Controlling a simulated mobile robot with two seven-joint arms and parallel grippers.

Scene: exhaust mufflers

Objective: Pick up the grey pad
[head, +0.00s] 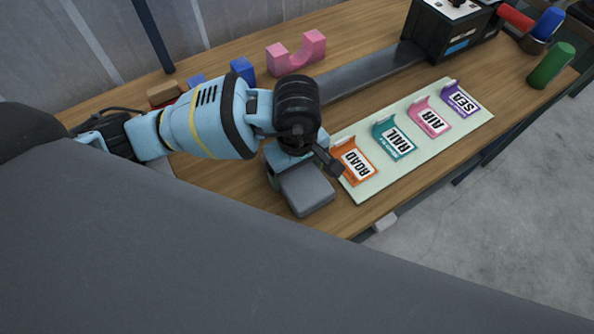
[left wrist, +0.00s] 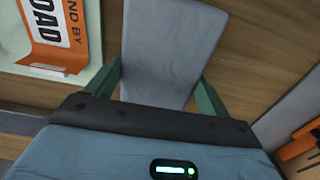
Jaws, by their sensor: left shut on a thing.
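The grey pad (head: 308,190) is a flat, roughly rectangular block near the front edge of the wooden table, left of the orange ROAD holder (head: 353,162). My left gripper (head: 291,170) reaches over it from the left and is shut on it. In the left wrist view the pad (left wrist: 174,45) sits between the two green fingers of the gripper (left wrist: 158,78), one at each side. Its near end is hidden behind the gripper body. I cannot tell whether the pad touches the table. My right gripper is not in view.
A pale green mat (head: 372,189) bears the ROAD, RAIL (head: 394,138), AIR (head: 430,117) and SEA (head: 461,99) holders. Behind stand a long grey strip (head: 365,76), a pink cradle (head: 296,54), blue blocks (head: 242,71) and a black box (head: 448,30).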

